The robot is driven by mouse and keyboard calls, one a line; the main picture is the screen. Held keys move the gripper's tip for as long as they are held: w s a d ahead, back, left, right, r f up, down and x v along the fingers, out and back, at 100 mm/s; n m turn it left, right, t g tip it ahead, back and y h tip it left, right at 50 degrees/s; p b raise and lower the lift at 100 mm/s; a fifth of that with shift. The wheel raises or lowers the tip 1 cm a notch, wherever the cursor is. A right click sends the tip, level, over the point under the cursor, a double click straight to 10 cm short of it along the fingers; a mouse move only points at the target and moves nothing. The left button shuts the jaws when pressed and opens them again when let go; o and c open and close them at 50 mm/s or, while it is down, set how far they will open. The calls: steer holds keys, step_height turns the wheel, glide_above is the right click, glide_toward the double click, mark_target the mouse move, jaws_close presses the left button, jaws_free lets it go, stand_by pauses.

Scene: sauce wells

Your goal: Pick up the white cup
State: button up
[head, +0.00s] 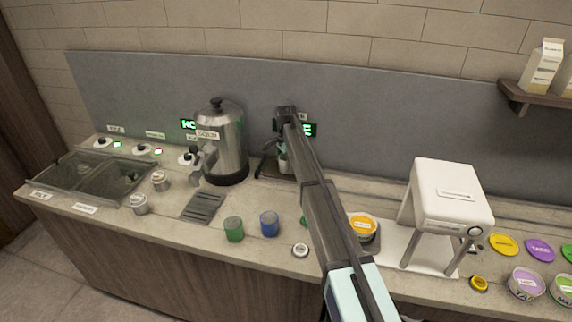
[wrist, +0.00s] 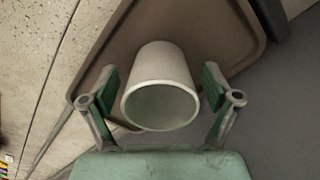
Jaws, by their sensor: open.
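The white cup (wrist: 160,75) stands in the wrist view with its round opening toward the camera, over a brown tray (wrist: 222,45). My gripper (wrist: 159,86) is open, with one green-padded finger on each side of the cup. A narrow gap seems to show beside each finger; whether either one touches the cup I cannot tell. In the head view my arm reaches to the back of the counter, and my gripper (head: 281,150) is small there. My arm and gripper mostly hide the cup in that view.
A steel urn (head: 223,145) stands just left of my gripper. A green cup (head: 234,230) and a blue cup (head: 269,223) stand at the counter's front. A white machine (head: 450,195) stands right of my arm. Sunken wells (head: 90,175) are at the left.

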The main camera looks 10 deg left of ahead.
steer(key=c, duration=1.3)
